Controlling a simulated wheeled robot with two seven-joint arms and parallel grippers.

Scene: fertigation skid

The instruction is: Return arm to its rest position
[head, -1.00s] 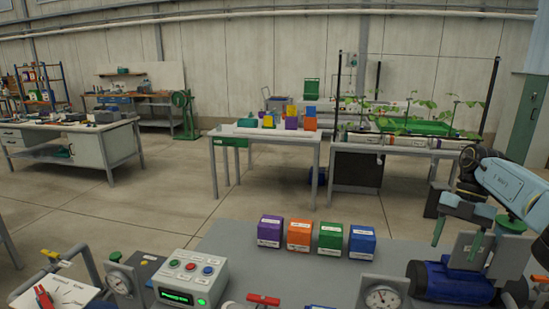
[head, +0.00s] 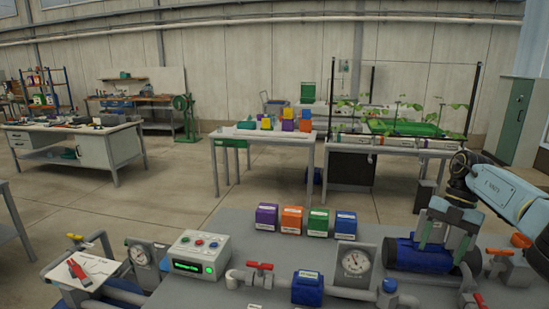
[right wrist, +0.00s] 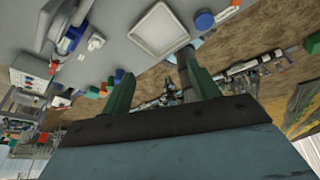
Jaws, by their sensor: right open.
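My right arm (head: 510,195) comes in from the right edge in the head view. Its gripper (head: 445,243) points down, with its two green fingers apart and nothing seen between them. In the picture it overlaps the blue pump body (head: 405,255) on the grey bench; I cannot tell how far above it is. In the right wrist view the open gripper (right wrist: 163,85) shows both green fingers spread and the gap empty of any held thing. My left arm and gripper are not in view.
On the bench (head: 225,228) stand purple (head: 266,217), orange (head: 292,220), green (head: 318,222) and blue (head: 345,225) boxes in a row. A gauge (head: 354,264) and a console (head: 200,255) stand nearby.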

